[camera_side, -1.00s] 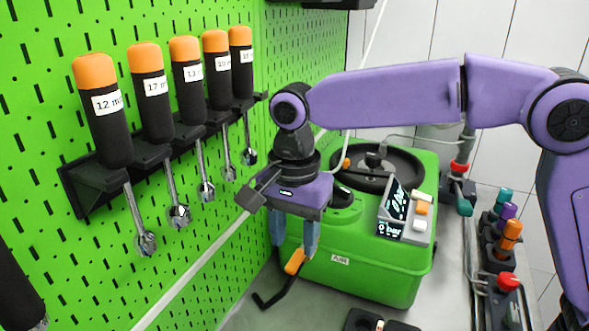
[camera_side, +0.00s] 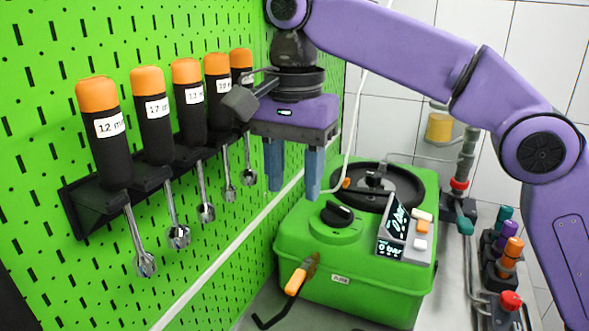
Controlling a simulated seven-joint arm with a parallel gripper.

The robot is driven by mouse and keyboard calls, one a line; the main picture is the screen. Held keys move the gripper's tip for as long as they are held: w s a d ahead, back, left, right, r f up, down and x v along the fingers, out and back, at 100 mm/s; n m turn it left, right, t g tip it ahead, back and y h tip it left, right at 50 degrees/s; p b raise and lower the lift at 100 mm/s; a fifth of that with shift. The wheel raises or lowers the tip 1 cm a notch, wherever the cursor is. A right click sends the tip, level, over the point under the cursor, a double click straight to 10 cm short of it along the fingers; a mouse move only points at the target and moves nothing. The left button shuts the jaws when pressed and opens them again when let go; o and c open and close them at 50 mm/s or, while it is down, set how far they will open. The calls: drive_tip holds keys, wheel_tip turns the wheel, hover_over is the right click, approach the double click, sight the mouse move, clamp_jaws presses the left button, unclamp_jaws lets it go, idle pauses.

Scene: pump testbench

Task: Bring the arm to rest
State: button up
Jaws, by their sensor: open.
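My purple arm reaches in from the right, and my gripper (camera_side: 293,192) hangs down from it. Its two blue-grey fingers are apart with nothing between them. The gripper is in the air above and to the left of the green pump box (camera_side: 350,262), in front of the green pegboard. No part of my arm touches anything that I can see.
Several orange-capped wrenches (camera_side: 155,108) hang in a black rack on the pegboard (camera_side: 50,60), left of my gripper.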

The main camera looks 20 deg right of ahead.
drive_tip(key=shift+r, duration=0.3)
idle(0.5)
drive_tip(key=s+d+f+n, duration=0.6)
drive_tip(key=s+d+n, duration=0.1)
drive_tip(key=d, duration=0.4)
drive_tip(key=s+d+f+n, duration=0.7)
drive_tip(key=s+d, duration=0.1)
drive_tip(key=d, duration=0.3)
drive_tip(key=s+d+f+n, duration=0.7)
drive_tip(key=s+d, duration=0.1)
drive_tip(key=d, duration=0.2)
drive_tip(key=shift+s+d+f+n, duration=0.15)
drive_tip(key=shift+s+d+n, duration=0.15)
drive_tip(key=shift+d+n, duration=0.1)
